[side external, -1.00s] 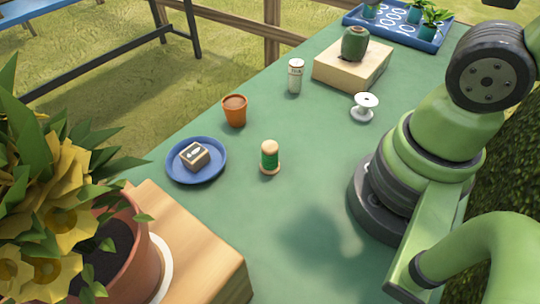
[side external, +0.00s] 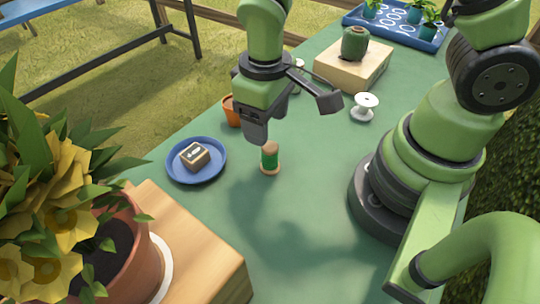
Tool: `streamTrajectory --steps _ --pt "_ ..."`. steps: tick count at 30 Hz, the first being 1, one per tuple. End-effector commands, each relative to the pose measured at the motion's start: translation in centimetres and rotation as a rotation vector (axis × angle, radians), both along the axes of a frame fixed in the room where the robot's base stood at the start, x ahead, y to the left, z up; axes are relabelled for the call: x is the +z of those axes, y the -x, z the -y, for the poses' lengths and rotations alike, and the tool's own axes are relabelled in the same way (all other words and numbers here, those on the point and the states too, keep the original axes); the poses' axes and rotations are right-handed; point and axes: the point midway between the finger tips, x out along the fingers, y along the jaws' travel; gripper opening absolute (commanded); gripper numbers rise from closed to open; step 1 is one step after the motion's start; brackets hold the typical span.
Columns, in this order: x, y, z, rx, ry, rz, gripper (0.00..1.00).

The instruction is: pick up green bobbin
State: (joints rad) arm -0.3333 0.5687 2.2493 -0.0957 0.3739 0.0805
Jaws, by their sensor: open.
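The green bobbin (side external: 270,158) stands upright on the green table, a wooden spool wound with green thread. My gripper (side external: 294,121) hangs above and slightly behind it in the picture, with its jaws spread apart and nothing between them. One finger ends just above and left of the bobbin's top; the other is up and to the right.
A blue plate (side external: 212,177) with a small box (side external: 194,156) lies left of the bobbin. A terracotta pot (side external: 231,112) and a tin are partly hidden behind my gripper. A white spool (side external: 365,106) stands at right.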

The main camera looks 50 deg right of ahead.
Motion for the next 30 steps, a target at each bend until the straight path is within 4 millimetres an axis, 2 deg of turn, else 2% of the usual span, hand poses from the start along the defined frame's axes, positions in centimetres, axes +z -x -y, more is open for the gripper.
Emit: streamTrajectory --steps 6,14,21,25,30 --pt "-3.0 0.1 0.1 -0.001 0.002 -0.005 0.61" --pt "-4.8 0.2 0.2 -0.003 0.001 -0.004 0.61" --pt "-8.1 0.4 0.6 -0.003 0.001 -0.005 0.61" --pt "-9.0 0.3 0.6 -0.003 0.000 -0.002 0.61" --pt "-9.2 0.3 0.6 -0.003 -0.001 0.000 0.61"
